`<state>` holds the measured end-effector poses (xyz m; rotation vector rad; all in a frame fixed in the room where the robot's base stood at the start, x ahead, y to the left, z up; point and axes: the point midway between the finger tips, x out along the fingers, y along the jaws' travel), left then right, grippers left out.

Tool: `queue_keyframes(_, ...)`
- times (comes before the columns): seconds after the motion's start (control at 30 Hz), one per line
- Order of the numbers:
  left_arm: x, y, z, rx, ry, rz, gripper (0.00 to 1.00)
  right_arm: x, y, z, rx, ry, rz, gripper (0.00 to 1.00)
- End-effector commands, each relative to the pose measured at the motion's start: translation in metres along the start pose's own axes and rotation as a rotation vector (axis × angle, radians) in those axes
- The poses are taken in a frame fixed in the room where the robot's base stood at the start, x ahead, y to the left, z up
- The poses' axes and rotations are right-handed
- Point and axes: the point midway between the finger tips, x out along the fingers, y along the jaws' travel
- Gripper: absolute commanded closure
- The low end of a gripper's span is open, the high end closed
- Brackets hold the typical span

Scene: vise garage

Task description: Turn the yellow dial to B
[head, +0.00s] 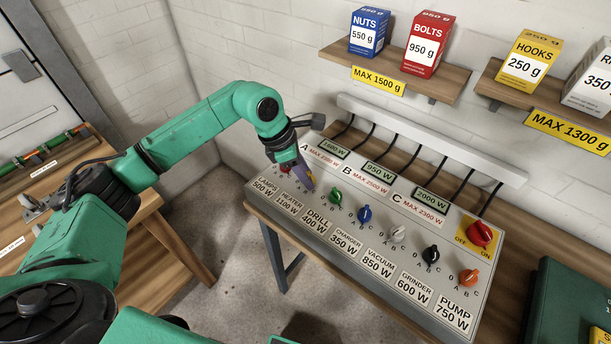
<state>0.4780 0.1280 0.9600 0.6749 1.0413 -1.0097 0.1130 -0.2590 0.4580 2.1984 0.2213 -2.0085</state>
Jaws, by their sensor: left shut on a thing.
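A grey sloped control panel (340,238) stands against the wall with a row of colored dials, each with small letter marks. My left gripper (308,181) reaches down over the second dial position from the left, above the heater label (288,202). It is shut there on the yellow dial, which the fingers almost wholly cover, so its pointer cannot be read. Above are displays for A (333,146), B (380,172) and C (431,199), reading 1600 W, 950 W and 2000 W. My right gripper is not in view.
The red dial (285,168) and green dial (335,195) sit close on either side. Blue (365,213), white (398,233), black (431,254) and orange (468,277) dials follow. A red OFF/ON switch (480,235) is at the right. Shelves with boxes hang above.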

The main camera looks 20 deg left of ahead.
Motion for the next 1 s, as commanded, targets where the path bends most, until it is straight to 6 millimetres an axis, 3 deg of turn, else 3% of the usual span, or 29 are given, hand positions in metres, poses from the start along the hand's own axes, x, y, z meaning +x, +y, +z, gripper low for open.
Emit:
queue_keyframes(0.4,0.001,0.004,0.002,0.294,-0.007,-0.118,1.0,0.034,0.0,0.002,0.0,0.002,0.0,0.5)
queue_keyframes(0.7,0.0,0.005,0.003,0.466,-0.006,-0.188,1.0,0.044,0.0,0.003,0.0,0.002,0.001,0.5)
queue_keyframes(1.0,-0.002,0.006,0.004,0.533,-0.007,-0.216,1.0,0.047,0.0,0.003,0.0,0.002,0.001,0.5)
